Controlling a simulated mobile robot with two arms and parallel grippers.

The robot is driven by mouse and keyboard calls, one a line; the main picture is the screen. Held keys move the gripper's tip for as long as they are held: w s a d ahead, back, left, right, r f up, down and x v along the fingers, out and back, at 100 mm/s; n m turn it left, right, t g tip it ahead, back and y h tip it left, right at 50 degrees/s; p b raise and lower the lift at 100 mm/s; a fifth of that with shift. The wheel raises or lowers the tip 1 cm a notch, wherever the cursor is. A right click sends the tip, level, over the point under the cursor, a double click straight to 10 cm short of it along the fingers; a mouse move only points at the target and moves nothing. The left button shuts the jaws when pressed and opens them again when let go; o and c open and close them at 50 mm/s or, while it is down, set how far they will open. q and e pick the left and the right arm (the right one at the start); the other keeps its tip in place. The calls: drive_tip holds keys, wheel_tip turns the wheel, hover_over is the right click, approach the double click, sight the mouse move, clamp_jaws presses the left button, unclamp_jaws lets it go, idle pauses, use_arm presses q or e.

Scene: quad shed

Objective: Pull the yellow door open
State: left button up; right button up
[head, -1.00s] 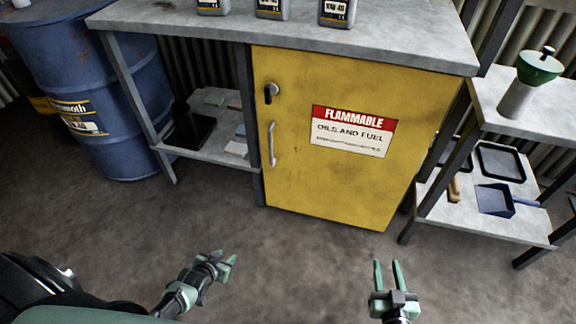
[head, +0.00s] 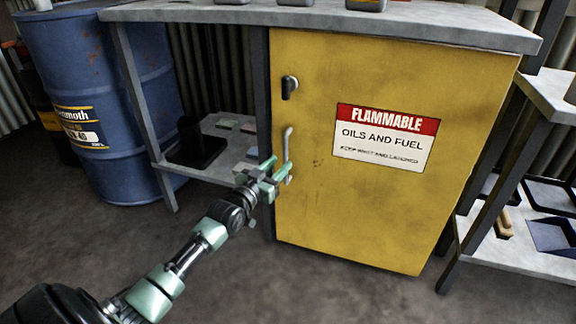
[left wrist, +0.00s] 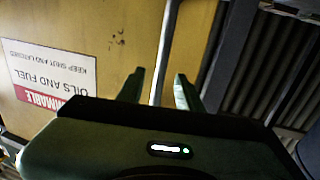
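The yellow door (head: 385,205) is shut in the cabinet under the bench, with a red and white flammable label (head: 385,138). Its grey bar handle (head: 287,145) runs upright near the left edge, below a dark latch (head: 289,86). My left gripper (head: 273,171) is at the lower part of the handle. In the left wrist view, its green fingers (left wrist: 158,88) are apart, and the handle (left wrist: 166,45) shows between them. I cannot tell whether either finger touches it. My right gripper is out of view.
A blue drum (head: 105,110) stands to the left. A bench leg (head: 141,115) and low shelf (head: 222,145) lie left of the door. A shelf rack (head: 490,205) stands close on the right. The floor in front (head: 330,290) is clear.

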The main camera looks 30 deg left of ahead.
sight(286, 180)
use_arm(q)
drive_tip(key=shift+w+a+f+b, duration=0.1)
drive_tip(key=shift+w+b, duration=0.75)
drive_tip(key=shift+w, duration=1.45)
clamp_jaws()
